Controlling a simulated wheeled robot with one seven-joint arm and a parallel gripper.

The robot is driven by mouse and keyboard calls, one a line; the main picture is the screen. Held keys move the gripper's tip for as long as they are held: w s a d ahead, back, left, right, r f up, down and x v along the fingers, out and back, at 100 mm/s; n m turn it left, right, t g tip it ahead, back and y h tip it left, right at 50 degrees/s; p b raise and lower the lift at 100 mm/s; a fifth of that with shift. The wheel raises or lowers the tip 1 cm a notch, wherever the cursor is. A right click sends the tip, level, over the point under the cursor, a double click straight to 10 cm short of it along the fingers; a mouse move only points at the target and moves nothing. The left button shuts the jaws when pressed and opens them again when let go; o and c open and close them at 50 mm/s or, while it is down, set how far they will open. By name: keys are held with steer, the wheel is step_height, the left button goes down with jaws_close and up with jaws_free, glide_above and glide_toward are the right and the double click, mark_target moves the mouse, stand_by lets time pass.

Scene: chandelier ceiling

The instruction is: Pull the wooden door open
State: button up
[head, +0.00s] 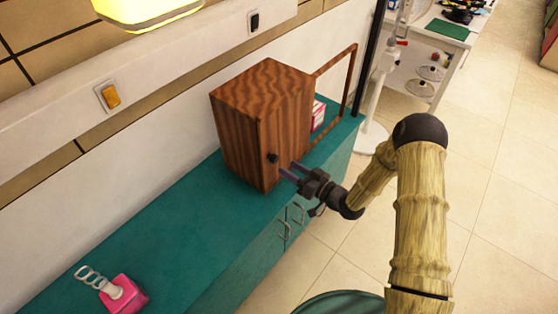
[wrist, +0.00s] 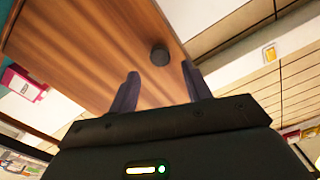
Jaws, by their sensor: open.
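A brown wooden cabinet (head: 262,105) stands on the green counter. Its wooden door (head: 284,136), on the face toward my arm, looks shut. A dark round knob (head: 272,157) sits near the door's lower left part in the head view. My gripper (head: 289,169) is open and empty, its fingers pointing at the door just right of and below the knob in that view. In the wrist view the knob (wrist: 160,56) shows between the directions of the two fingertips (wrist: 160,72), apparently a little beyond them. I see no contact with it.
A thin wooden frame (head: 350,82) stands out at the cabinet's right side, with a red-and-white box (head: 318,114) near it. The counter left of the cabinet is mostly clear.

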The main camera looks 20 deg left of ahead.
mark_target(277, 160)
steer(key=x, duration=0.5)
steer(key=shift+w+a, duration=0.1)
steer(key=shift+a, duration=0.2)
jaws_close()
